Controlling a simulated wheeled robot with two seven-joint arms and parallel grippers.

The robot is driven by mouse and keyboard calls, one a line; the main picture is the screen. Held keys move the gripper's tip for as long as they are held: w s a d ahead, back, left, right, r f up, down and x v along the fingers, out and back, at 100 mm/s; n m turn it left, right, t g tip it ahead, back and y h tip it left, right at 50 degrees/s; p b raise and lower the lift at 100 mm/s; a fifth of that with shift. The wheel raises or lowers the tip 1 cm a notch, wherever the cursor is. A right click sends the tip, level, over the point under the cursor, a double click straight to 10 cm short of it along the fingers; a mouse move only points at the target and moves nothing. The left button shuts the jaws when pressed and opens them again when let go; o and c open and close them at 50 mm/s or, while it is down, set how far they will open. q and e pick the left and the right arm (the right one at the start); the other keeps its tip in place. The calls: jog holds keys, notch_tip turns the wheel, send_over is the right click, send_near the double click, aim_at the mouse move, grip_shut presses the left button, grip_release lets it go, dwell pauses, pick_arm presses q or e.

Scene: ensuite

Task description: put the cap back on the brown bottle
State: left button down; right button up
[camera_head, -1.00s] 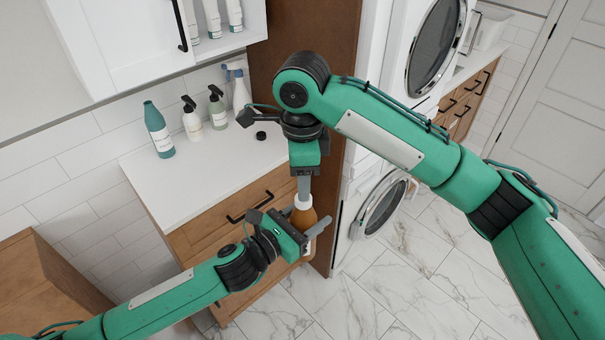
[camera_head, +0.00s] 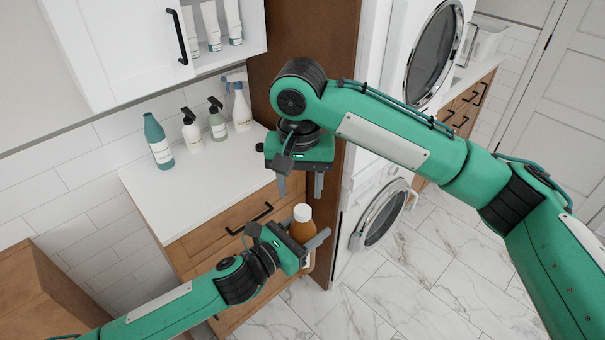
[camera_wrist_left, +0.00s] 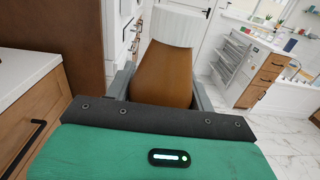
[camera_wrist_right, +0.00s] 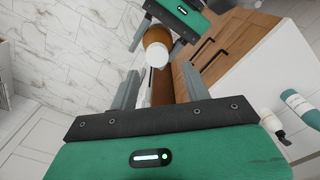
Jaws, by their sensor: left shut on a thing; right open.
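The brown bottle (camera_head: 300,232) is upright in my left gripper (camera_head: 304,238), held in front of the counter's drawers. The left wrist view shows the amber bottle (camera_wrist_left: 163,75) between both fingers. A white ribbed cap (camera_head: 303,212) is on the bottle's neck, and it looks level in the left wrist view (camera_wrist_left: 174,26). I cannot tell how tightly it sits. My right gripper (camera_head: 300,190) is open and empty, pointing down just above the cap. In the right wrist view the white cap (camera_wrist_right: 157,54) lies beyond the spread fingers, apart from them.
The white counter (camera_head: 190,190) carries a teal bottle (camera_head: 158,142), two pump bottles and a spray bottle (camera_head: 241,108) along the wall. A wall cabinet (camera_head: 120,45) hangs above. A brown panel (camera_head: 315,60) and washer (camera_head: 378,215) stand right. Marble floor is clear.

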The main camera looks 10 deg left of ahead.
jog(key=n, duration=0.5)
jog(key=shift+r, duration=0.15)
jog(key=n, duration=0.4)
jog(key=shift+r+n, duration=0.15)
jog(key=shift+n, duration=0.15)
jog(key=n, duration=0.4)
jog(key=shift+r+n, duration=0.15)
jog(key=shift+n, duration=0.15)
jog(key=n, duration=0.4)
jog(key=shift+r+n, duration=0.15)
jog(key=shift+n, duration=0.15)
jog(key=n, duration=0.4)
jog(key=shift+d+r+n, duration=0.1)
jog(key=shift+n, duration=0.2)
jog(key=n, duration=0.4)
jog(key=shift+r+n, duration=0.15)
jog(key=shift+n, duration=0.15)
jog(key=n, duration=0.4)
jog(key=shift+d+r, duration=0.1)
jog(key=shift+r, duration=0.05)
jog(key=n, duration=0.4)
jog(key=shift+r, duration=0.1)
